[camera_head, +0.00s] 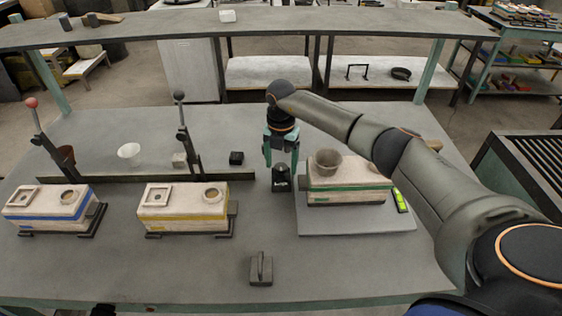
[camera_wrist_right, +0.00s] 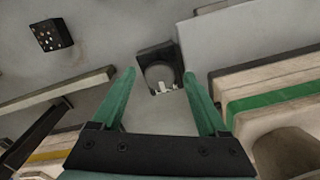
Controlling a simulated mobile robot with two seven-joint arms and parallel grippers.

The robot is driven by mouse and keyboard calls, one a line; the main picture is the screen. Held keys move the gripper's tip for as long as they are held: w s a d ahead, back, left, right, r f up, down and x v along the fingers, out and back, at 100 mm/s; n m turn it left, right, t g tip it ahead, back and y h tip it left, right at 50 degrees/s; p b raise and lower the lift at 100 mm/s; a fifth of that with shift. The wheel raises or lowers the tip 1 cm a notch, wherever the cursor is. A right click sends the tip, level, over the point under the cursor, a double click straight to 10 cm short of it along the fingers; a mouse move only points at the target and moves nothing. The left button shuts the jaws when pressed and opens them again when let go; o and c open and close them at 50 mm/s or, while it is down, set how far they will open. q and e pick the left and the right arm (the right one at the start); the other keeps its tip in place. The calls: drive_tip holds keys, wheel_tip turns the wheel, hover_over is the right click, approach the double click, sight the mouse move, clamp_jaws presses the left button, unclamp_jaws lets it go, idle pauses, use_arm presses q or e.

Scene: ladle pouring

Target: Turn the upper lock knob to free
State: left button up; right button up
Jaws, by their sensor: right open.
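My right gripper (camera_head: 281,164) is open and points down beside the green-banded block. In the right wrist view the two green fingers of my right gripper (camera_wrist_right: 159,74) are spread and empty. A small dark block (camera_head: 281,183) stands on the table below them; in the wrist view it shows a round grey recess with pale bits (camera_wrist_right: 160,77). Two levers stand to the left: one has a red ball knob (camera_head: 31,103), the other a dark ball knob (camera_head: 179,96). I cannot tell which part is the upper lock knob. My left gripper is not in view.
The green-banded mould block (camera_head: 340,199) sits on a grey plate (camera_head: 360,222) just right of my gripper. Blue-banded (camera_head: 85,212) and yellow-banded (camera_head: 190,222) blocks stand left. A dark handled block (camera_head: 261,268) is near the front. A shelf (camera_head: 330,22) spans the back.

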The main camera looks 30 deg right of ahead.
drive_tip(key=shift+c, duration=0.4)
clamp_jaws()
idle(0.4)
drive_tip(key=n+b, duration=0.1)
drive_tip(key=n, duration=0.3)
drive_tip(key=n+b, duration=0.1)
drive_tip(key=n, duration=0.4)
drive_tip(key=n+b, duration=0.1)
drive_tip(key=n, duration=0.3)
drive_tip(key=shift+n, duration=0.3)
drive_tip(key=shift+n+b, duration=0.4)
drive_tip(key=shift+n, duration=1.8)
